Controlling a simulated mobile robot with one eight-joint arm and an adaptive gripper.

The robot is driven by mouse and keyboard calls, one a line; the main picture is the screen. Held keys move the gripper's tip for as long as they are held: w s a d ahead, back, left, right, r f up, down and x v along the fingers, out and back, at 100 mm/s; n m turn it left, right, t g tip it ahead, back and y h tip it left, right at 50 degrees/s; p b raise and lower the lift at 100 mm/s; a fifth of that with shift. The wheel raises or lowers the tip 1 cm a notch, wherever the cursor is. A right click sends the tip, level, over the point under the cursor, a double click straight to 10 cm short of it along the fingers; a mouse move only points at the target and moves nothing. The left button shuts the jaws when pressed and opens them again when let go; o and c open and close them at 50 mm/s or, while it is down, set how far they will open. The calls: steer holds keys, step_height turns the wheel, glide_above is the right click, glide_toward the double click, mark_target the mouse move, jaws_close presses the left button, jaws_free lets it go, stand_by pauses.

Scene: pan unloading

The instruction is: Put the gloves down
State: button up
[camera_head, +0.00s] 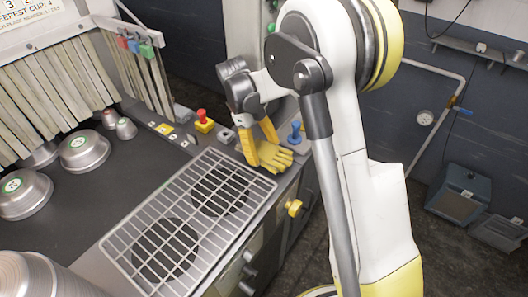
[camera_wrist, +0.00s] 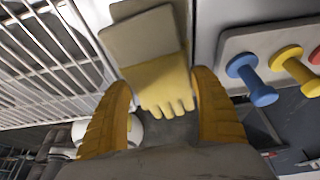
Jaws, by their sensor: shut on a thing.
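The yellow gloves (camera_head: 275,157) are at my gripper's fingers in the head view, over the right edge of the counter beside the wire rack. In the wrist view the gloves (camera_wrist: 160,85) lie between my two yellow fingers, with their finger ends toward the wrist and a greyish-tan cuff (camera_wrist: 140,37) at the far end. My gripper (camera_head: 258,143) is shut on the gloves and points down. My fingers hide part of the gloves in the head view. I cannot tell whether the gloves touch the surface below.
A wire rack (camera_head: 150,216) covers two dark round plates left of my gripper. A red knob (camera_head: 203,116), a blue knob (camera_head: 295,132) and a yellow knob (camera_head: 294,208) stand nearby. Several metal pans (camera_head: 84,150) sit on the dark surface at left.

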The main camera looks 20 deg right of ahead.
steer(key=shift+f+b, duration=0.5)
steer(key=shift+f, duration=0.1)
steer(key=o, duration=1.4)
steer(key=shift+c, duration=0.2)
steer(key=shift+r, duration=0.1)
